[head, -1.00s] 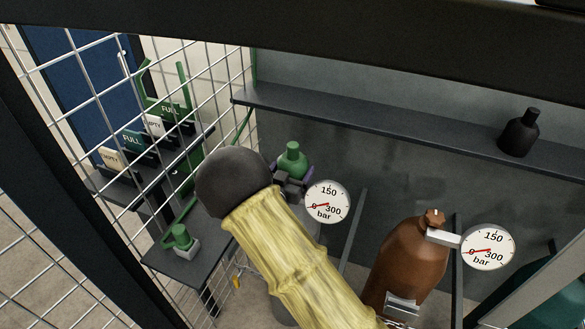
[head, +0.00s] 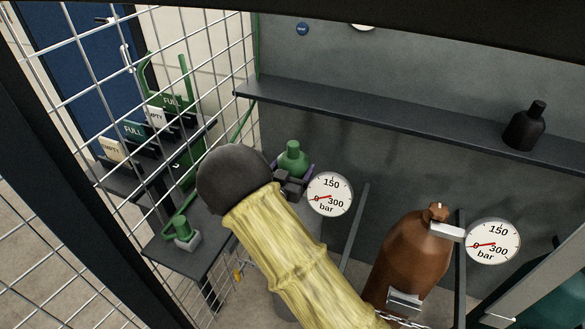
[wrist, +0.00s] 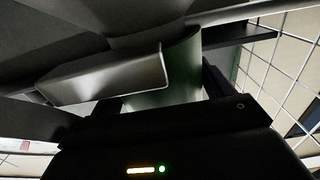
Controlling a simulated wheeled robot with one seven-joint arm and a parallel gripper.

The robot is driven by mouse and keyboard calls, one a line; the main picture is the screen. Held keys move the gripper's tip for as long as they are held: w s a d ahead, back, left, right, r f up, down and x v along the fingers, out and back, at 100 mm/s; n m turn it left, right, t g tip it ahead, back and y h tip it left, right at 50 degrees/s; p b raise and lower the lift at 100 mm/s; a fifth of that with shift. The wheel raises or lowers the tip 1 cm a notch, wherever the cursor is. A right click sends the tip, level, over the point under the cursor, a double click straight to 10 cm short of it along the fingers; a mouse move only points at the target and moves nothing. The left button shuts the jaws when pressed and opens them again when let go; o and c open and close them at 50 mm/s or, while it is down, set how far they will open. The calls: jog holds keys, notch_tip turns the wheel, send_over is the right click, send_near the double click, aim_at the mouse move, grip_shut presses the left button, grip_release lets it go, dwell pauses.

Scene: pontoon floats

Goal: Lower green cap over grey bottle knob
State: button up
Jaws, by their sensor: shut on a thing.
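The green cap (head: 293,160) has a domed top and stands upright in my gripper (head: 290,180). The jaws are shut around its lower part. In the wrist view, its curved green side (wrist: 183,75) shows between the fingers. The cap is just left of and above a round pressure gauge (head: 330,194). The grey bottle (head: 308,228) is below, mostly behind my yellow-sleeved arm. Its knob is hidden, so I cannot tell whether the cap touches it or surrounds it.
A brown bottle (head: 414,250) with its own gauge (head: 493,242) stands to the right. A dark shelf (head: 400,121) with a black bottle (head: 525,126) runs along the back wall. Wire mesh (head: 226,60) closes the left. A small table (head: 205,255) holds another green piece (head: 182,229).

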jog(key=shift+f+b, duration=0.65)
jog(key=shift+f, duration=0.2)
dwell(0.5)
jog(key=o, duration=1.1)
jog(key=shift+o, duration=0.2)
jog(key=shift+f, duration=0.1)
jog(key=b+v, duration=0.2)
jog(key=v, duration=1.5)
jog(key=shift+s+a, duration=0.15)
jog(key=shift+a, duration=0.05)
